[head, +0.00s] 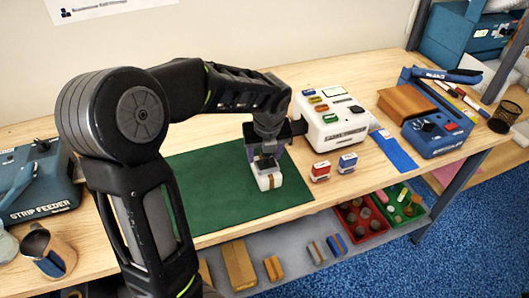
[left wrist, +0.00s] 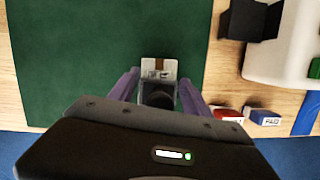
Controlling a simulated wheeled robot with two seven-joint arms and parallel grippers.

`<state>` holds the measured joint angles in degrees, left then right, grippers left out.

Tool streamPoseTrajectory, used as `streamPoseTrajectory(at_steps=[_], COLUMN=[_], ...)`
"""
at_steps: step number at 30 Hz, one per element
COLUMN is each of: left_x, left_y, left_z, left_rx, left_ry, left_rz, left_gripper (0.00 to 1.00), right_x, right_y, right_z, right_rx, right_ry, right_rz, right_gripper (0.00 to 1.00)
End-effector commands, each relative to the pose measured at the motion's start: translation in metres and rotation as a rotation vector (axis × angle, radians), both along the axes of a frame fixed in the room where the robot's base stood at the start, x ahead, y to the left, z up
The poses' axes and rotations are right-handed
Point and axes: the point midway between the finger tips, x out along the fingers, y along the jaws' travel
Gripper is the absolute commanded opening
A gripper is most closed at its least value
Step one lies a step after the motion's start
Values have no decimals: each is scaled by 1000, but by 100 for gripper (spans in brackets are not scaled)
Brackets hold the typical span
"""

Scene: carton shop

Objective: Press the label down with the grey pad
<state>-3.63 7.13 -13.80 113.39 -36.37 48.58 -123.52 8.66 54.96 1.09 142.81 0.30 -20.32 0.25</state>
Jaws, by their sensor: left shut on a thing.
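My left gripper (head: 265,158) is over the green mat, pointing down, with purple fingers. In the left wrist view the fingers (left wrist: 158,92) are shut on a dark grey block, which I take to be the grey pad (left wrist: 158,97). A small white carton (head: 270,182) with a brown strip lies on the mat directly under the gripper; it also shows in the left wrist view (left wrist: 170,68). Small dark print shows on the carton beside the pad, perhaps the label (left wrist: 153,74). The pad hides part of the carton, and I cannot tell whether they touch. My right gripper is not in view.
The green mat (head: 205,190) is otherwise clear. A white label printer (head: 325,125) stands right of the gripper, with red (head: 320,172) and blue (head: 347,163) stamps before it. A strip feeder (head: 45,185) is at left, a blue machine (head: 435,135) at right. Bins sit on the lower shelf.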

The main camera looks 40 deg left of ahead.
Motion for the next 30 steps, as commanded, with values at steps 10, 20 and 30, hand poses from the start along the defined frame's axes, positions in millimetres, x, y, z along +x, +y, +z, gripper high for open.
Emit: streamPoseTrajectory(at_steps=[10,20,30], left_x=[0,0,0], left_y=[0,0,0], left_z=[31,60,70], left_rx=[0,0,1], left_ry=[1,0,-1], left_rz=[0,0,0], left_gripper=[19,19,19], right_x=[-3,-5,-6], right_y=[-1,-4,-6], right_z=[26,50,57], right_rx=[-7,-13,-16], right_ry=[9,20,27], right_rz=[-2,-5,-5], right_gripper=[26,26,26])
